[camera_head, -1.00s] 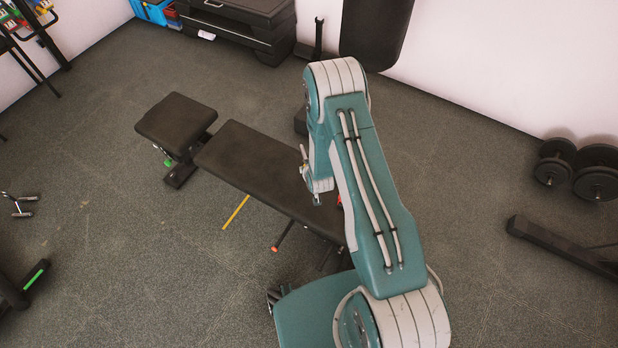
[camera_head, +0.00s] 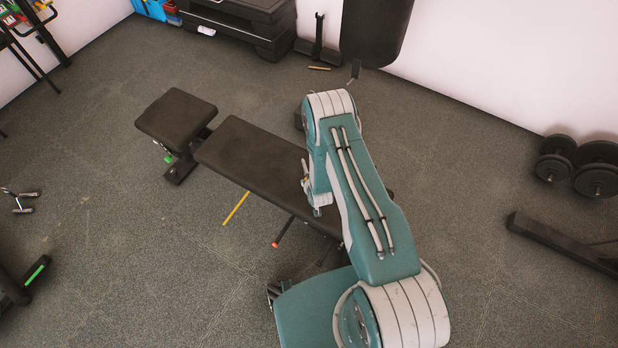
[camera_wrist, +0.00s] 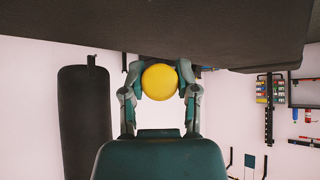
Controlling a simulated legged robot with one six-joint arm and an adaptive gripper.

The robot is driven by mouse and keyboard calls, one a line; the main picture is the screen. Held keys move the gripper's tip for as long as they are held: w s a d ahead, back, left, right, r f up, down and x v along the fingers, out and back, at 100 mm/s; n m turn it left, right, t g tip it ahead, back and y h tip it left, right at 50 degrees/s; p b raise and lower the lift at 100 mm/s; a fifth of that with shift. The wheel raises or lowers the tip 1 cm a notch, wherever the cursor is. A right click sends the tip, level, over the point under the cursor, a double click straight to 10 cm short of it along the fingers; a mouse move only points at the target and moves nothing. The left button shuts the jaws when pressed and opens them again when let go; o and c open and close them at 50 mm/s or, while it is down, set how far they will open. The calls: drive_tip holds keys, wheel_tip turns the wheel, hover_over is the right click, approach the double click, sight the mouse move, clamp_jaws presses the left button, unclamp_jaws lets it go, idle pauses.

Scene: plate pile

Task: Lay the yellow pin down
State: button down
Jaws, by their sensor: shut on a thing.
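In the wrist view, the yellow pin (camera_wrist: 160,82) shows as a round yellow end between the two fingers of my gripper (camera_wrist: 160,88). The fingers are shut on it from both sides. The rest of the pin is hidden behind this round end, so its tilt cannot be told. The dark bench pad (camera_wrist: 225,35) fills the top of the wrist view, close to the pin; I cannot tell whether they touch. In the head view, my arm is over the right part of the bench (camera_head: 252,160) and hides the pin and most of the gripper.
A thin yellow bar (camera_head: 236,208) and an orange-tipped bar (camera_head: 283,232) stick out at the bench's near side. A separate seat pad (camera_head: 177,115) is at its left. Dumbbells (camera_head: 580,165) lie at the right wall. A black bag (camera_wrist: 84,120) hangs behind.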

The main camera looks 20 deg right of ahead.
drive_tip(key=shift+f, duration=2)
drive_tip(key=shift+c, duration=1.4)
unclamp_jaws()
drive_tip(key=v, duration=1.2)
drive_tip(key=shift+f, duration=0.1)
